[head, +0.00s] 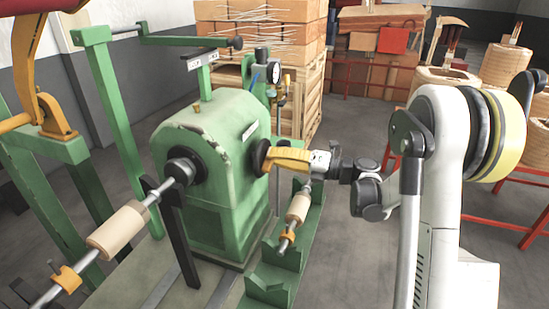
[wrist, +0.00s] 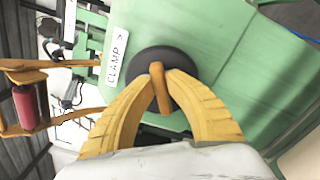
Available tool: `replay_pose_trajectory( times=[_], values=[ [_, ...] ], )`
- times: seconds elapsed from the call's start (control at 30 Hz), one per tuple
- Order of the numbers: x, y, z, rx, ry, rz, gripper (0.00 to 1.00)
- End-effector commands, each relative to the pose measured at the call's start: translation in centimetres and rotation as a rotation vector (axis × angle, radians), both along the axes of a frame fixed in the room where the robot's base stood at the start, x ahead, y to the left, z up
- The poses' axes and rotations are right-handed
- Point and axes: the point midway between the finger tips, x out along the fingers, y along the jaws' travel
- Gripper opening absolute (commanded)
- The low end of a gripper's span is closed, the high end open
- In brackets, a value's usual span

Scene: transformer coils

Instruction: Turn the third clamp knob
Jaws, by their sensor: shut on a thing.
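A clamp knob with a round black base (wrist: 152,58) and an orange-brown grip bar (wrist: 160,88) sits on the side of the green machine (wrist: 210,35). A white label reading "CLAMP >" (wrist: 117,57) is beside it. In the wrist view my gripper (wrist: 161,80) has its two yellow fingers shut on the bar, one on each side. In the head view my gripper (head: 268,158) reaches the machine's right side at the dark knob base (head: 260,157). The fingers hide most of the knob there. I cannot tell from these frames whether this is the third knob.
A shaft with a wooden roller (head: 118,230) sticks out at the front left, and another roller (head: 298,207) is below my arm. A pressure gauge (head: 273,72) stands behind the machine. Wooden crates (head: 310,85) are at the back. Floor at the right is partly open.

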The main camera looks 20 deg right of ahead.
Motion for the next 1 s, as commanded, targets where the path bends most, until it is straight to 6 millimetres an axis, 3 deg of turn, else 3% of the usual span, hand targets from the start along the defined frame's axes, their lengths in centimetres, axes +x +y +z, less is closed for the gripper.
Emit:
replay_pose_trajectory(
  times=[1.0],
  values=[
    [0.0, 0.0, -1.2, 0.566, 0.78, 0.001, 0.0]
  ],
)
